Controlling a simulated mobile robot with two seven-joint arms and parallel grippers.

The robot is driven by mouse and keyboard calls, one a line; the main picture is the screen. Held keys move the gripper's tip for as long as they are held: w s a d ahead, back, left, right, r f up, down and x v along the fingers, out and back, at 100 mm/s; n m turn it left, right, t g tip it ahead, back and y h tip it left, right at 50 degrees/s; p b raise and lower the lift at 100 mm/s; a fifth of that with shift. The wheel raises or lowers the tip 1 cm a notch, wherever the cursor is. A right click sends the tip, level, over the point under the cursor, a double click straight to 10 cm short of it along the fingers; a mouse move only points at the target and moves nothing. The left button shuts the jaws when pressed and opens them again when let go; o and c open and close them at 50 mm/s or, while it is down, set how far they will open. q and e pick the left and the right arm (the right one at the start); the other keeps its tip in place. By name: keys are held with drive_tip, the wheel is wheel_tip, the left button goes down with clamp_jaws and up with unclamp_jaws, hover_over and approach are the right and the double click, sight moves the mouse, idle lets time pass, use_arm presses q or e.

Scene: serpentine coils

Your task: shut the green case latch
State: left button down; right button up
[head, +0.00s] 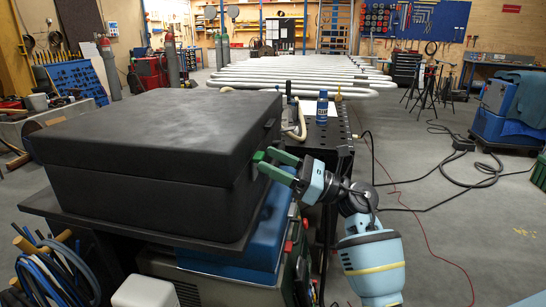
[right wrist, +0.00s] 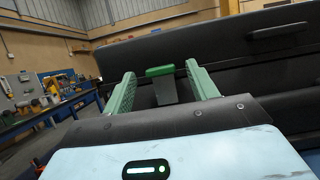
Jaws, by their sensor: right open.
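The large black case (head: 150,200) stands on a dark board at the left of the head view, its lid (head: 165,120) down. In the right wrist view the green latch (right wrist: 160,71) shows on the case's side, with a grey part below its green top. My right gripper (head: 265,162) has green fingers and is at the case's right side. It is open, and in the right wrist view the latch appears between its two fingers with no visible contact. I cannot tell exactly how far the latch is swung. My left gripper is not in view.
A dark handle (right wrist: 278,31) sits on the case to the right of the latch. A blue spray can (head: 322,107) stands on a black perforated bench (head: 330,133) beyond my right gripper. Long pale serpentine pipes (head: 310,77) lie behind. Cables (head: 470,170) cross the open floor at right.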

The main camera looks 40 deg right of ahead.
drive_tip(key=shift+w+a+r, duration=0.15)
drive_tip(key=shift+w+a, duration=0.1)
drive_tip(key=shift+w, duration=0.1)
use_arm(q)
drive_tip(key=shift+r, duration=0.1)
use_arm(e)
drive_tip(key=shift+c, duration=0.2)
drive_tip(key=c, duration=1)
drive_tip(key=shift+o, duration=0.3)
drive_tip(key=shift+r+g+h+p, duration=0.35)
drive_tip(key=shift+g+p, duration=0.25)
drive_tip(key=shift+p, duration=0.2)
drive_tip(key=shift+a+r, duration=0.1)
drive_tip(key=shift+r, duration=0.05)
drive_tip(key=shift+w+a+h+p, duration=0.1)
drive_tip(key=shift+w+h+p, duration=0.1)
drive_tip(key=shift+h+p, duration=0.2)
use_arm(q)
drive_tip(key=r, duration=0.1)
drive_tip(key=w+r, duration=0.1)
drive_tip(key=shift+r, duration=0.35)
use_arm(e)
drive_tip(key=shift+g, duration=0.3)
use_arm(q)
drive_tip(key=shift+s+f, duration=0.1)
